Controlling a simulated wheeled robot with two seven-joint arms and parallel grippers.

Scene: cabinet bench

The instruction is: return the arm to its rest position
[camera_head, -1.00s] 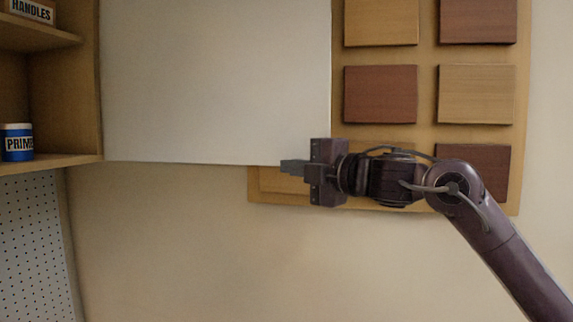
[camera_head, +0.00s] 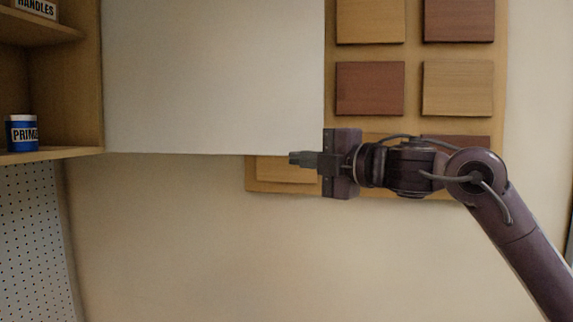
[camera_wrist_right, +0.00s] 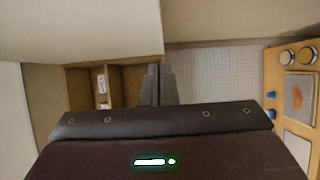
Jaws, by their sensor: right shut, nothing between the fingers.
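My right arm comes in from the lower right in the head view. My right gripper (camera_head: 301,159) points left, just below the bottom edge of the pale cabinet door panel (camera_head: 212,75) near its right corner. I cannot tell whether the fingers touch the panel. The fingers are shut with nothing between them. In the right wrist view the closed fingers (camera_wrist_right: 159,85) stick out above the dark gripper body, with the pale panel at the upper left. My left gripper is not in view.
A board with brown and tan sample blocks (camera_head: 369,88) hangs on the wall behind my arm. An open shelf (camera_head: 50,153) at left holds a blue primer can (camera_head: 22,133). Pegboard (camera_head: 35,235) is below it. The wall below my gripper is clear. A bench (camera_wrist_right: 272,90) shows at right in the wrist view.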

